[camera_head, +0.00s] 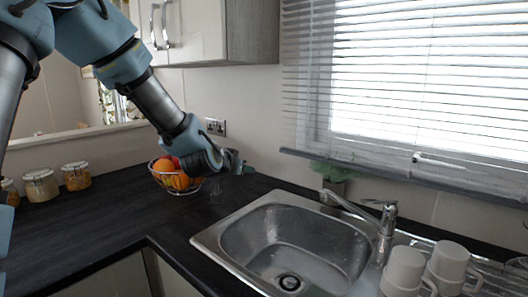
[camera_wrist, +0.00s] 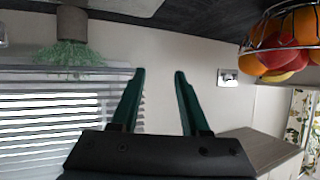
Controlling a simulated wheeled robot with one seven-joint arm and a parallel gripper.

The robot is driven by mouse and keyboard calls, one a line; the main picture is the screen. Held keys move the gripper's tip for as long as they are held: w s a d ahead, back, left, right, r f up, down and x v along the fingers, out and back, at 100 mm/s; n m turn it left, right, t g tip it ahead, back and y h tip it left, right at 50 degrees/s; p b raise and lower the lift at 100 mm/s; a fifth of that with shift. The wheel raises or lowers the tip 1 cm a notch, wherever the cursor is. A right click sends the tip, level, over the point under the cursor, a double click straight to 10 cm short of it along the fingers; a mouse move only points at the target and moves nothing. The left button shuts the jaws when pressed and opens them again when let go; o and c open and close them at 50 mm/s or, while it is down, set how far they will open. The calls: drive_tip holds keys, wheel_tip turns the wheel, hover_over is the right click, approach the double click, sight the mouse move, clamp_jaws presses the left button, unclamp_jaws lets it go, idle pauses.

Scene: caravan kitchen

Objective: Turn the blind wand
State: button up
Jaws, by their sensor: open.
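The window blind (camera_head: 306,75) has pale slats and hangs at the upper right in the head view, lowered to a grey bottom rail. It shows upside down at the left of the wrist view (camera_wrist: 50,120). I cannot clearly pick out the wand against the slats in either view. My gripper (camera_head: 241,164) is above the dark counter, left of the blind and apart from it. In the wrist view its two green fingers (camera_wrist: 159,73) are spread with nothing between them.
A wire fruit bowl (camera_head: 178,188) stands just behind and left of my gripper. A potted plant (camera_head: 333,176) stands below the blind. The sink (camera_head: 225,232), tap (camera_head: 386,220) and white mugs (camera_head: 405,272) are at the right. A wall cupboard (camera_head: 250,30) hangs above.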

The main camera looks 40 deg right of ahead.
sight(307, 122)
drive_tip(key=s+d+r+m+t+h+p, duration=0.1)
drive_tip(key=s+d+r+h+p, duration=0.35)
drive_tip(key=d+r, duration=0.8)
drive_tip(key=shift+h, duration=0.45)
drive_tip(key=d+p, duration=0.1)
drive_tip(key=d, duration=0.2)
drive_tip(key=w+d+f+p, duration=0.1)
drive_tip(key=d, duration=0.2)
drive_tip(key=w+d+p, duration=0.1)
drive_tip(key=d, duration=0.2)
drive_tip(key=shift+w+d+f, duration=0.15)
drive_tip(key=shift+d, duration=0.2)
drive_tip(key=shift+w+d+f+p, duration=0.15)
drive_tip(key=shift+w+d+p, duration=0.2)
drive_tip(key=shift+d, duration=0.2)
drive_tip(key=shift+c, duration=0.2)
clamp_jaws()
